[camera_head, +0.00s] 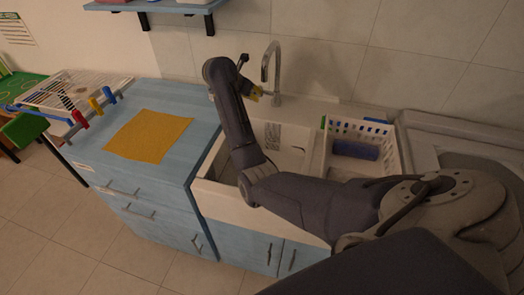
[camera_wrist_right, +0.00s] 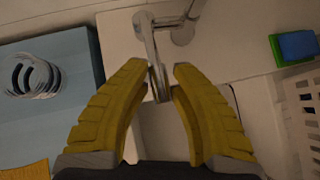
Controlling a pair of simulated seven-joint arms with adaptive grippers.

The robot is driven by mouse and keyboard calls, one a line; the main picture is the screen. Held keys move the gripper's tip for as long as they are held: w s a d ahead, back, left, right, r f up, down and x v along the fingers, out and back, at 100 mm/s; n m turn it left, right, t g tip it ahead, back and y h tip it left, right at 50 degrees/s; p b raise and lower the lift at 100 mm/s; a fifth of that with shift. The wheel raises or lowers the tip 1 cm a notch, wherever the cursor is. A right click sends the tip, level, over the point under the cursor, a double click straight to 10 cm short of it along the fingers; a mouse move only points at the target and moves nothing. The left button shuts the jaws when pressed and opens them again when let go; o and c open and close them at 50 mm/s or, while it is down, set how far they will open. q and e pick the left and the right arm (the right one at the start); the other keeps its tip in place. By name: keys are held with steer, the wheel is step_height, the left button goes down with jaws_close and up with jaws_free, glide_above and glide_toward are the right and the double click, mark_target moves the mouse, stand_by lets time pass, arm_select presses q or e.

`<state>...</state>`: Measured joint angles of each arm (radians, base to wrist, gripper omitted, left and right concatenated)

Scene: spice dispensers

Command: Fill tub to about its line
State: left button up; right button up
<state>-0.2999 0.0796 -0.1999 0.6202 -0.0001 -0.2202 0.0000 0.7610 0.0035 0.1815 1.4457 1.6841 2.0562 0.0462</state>
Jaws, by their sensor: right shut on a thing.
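My right arm reaches over the white sink (camera_head: 280,150). The gripper is shut on the faucet. I cannot make out a tub or a fill line in either view. My left gripper is out of view.
A white basket (camera_head: 349,128) with a blue item stands right of the sink. An orange cloth (camera_head: 148,136) lies on the blue counter (camera_head: 190,112). Coloured pegs (camera_head: 94,106) stand at the counter's left edge. A green and blue sponge (camera_wrist_right: 296,46) and metal rings (camera_wrist_right: 36,76) show in the wrist view.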

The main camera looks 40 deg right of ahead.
steer(key=shift+d+r, duration=0.2)
steer(key=shift+r, duration=0.55)
steer(key=shift+c, duration=0.2)
steer(key=shift+w+r, duration=0.15)
steer(key=shift+r, duration=0.05)
steer(key=shift+w+d+r, duration=0.2)
steer(key=shift+r, duration=0.6)
steer(key=shift+c, duration=0.6)
stand_by(5.5)
